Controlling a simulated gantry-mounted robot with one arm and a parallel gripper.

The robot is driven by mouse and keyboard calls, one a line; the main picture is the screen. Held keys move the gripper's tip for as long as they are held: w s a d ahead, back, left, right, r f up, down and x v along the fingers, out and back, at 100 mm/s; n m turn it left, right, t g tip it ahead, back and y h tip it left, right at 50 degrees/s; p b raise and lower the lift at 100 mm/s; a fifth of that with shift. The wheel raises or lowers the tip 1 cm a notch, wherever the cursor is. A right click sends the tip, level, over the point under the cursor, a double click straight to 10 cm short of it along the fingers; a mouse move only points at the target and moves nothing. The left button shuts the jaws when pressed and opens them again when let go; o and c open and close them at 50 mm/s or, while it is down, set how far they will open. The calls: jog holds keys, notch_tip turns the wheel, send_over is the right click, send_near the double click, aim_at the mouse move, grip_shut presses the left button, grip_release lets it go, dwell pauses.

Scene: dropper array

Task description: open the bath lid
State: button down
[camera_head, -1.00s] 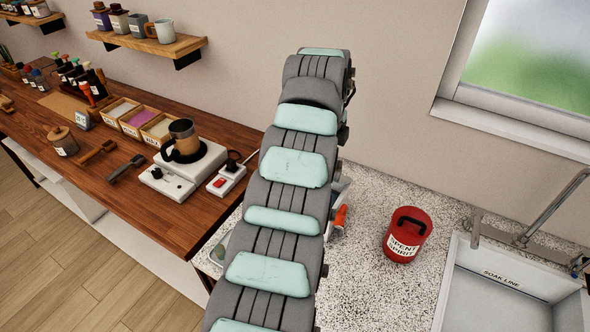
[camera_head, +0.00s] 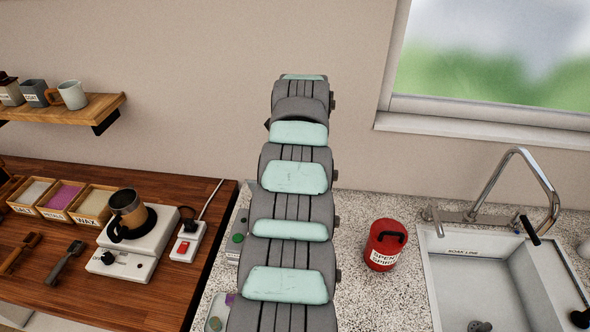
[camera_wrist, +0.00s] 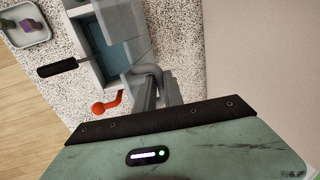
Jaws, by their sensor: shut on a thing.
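The bath (camera_wrist: 88,62) is a pale grey box with a teal inside, seen from above in the wrist view. A grey panel (camera_wrist: 122,20), which looks like its lid, stands along the right side of the teal opening. My gripper (camera_wrist: 154,76) is at the right side of the bath, shut on a grey part that seems to belong to the lid. The exact contact is hard to make out. In the head view my arm hides the gripper and the bath.
A black-handled tool (camera_wrist: 57,70) reaches to the bath's left edge. An orange-red hooked piece (camera_wrist: 107,105) lies below it. A small tray (camera_wrist: 25,30) holds a purple item. The red spent spirit can (camera_head: 384,246) and sink (camera_head: 428,262) stand right of my arm.

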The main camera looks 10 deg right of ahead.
jog(key=shift+d, duration=0.2)
jog(key=c, duration=1.6)
grip_release()
jog(key=shift+o, duration=0.7)
jog(key=shift+a+r, duration=0.1)
notch_tip(320, 180, up, 10)
jog(key=s+b, duration=0.1)
jog(key=s, duration=0.1)
jog(key=shift+a+r, duration=0.2)
jog(key=shift+c, duration=0.2)
